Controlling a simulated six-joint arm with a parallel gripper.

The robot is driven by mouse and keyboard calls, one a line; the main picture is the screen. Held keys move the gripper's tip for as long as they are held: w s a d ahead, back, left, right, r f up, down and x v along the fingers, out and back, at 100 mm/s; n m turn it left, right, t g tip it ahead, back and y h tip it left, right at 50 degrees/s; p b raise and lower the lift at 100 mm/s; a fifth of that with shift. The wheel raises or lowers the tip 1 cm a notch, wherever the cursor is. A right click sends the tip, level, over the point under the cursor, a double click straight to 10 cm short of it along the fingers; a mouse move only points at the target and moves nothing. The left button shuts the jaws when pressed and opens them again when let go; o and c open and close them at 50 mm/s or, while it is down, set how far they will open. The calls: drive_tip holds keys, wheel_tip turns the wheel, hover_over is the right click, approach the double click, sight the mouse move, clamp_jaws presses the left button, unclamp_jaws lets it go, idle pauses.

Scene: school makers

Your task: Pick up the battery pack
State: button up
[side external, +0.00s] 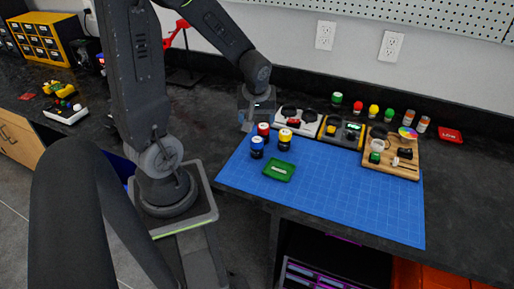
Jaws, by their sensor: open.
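My arm reaches down from above the back edge of the blue mat (330,208). My gripper (246,122) hangs at the mat's back left corner, beside the white tray, small and dark in this view. It is open, and I see nothing held in it. I cannot clearly pick out the battery pack. A small black block (405,153) lies on the wooden board (392,171) at the right, well away from my gripper; I cannot tell whether it is the pack.
A white tray (309,130) and a dark tray (343,141) line the back. Small bottles stand behind them. The mat's front is clear.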

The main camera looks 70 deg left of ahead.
sight(257, 139)
drive_tip(key=x, duration=1.3)
drive_tip(key=shift+w+f, duration=0.1)
drive_tip(key=shift+f, duration=0.3)
drive_tip(key=shift+c, duration=0.5)
drive_tip(key=c, duration=1)
drive_tip(key=shift+r, duration=0.2)
